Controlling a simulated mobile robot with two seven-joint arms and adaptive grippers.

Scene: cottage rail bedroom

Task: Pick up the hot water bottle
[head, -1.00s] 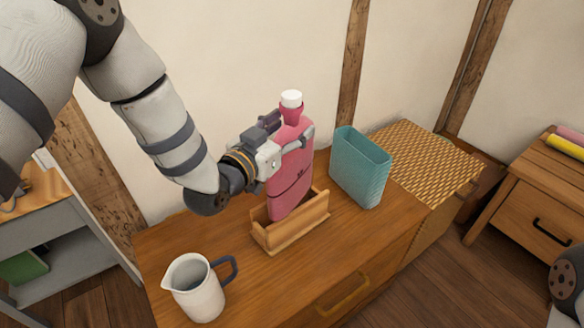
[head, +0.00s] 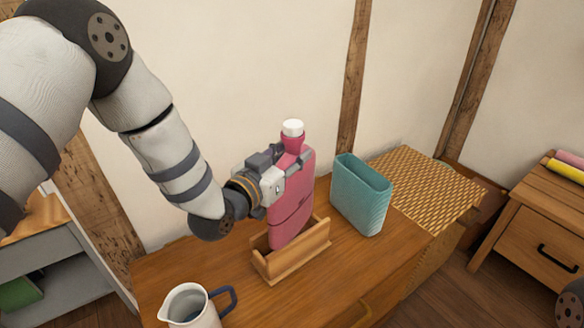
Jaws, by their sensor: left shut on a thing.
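The hot water bottle (head: 292,214) is pink with a white cap. It stands upright, slightly tilted, with its lower end at the wooden rack (head: 300,258) on the dresser top. My left gripper (head: 291,172) is shut on the upper part of the bottle, below the neck, reaching in from the left. My right gripper is not in view; only a bit of my right arm shows at the lower right edge.
A teal open container (head: 360,197) stands right of the rack. A white jug (head: 189,308) with a dark blue handle is at the front left. A wooden nightstand (head: 540,235) with rolled items (head: 568,168) is at the right.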

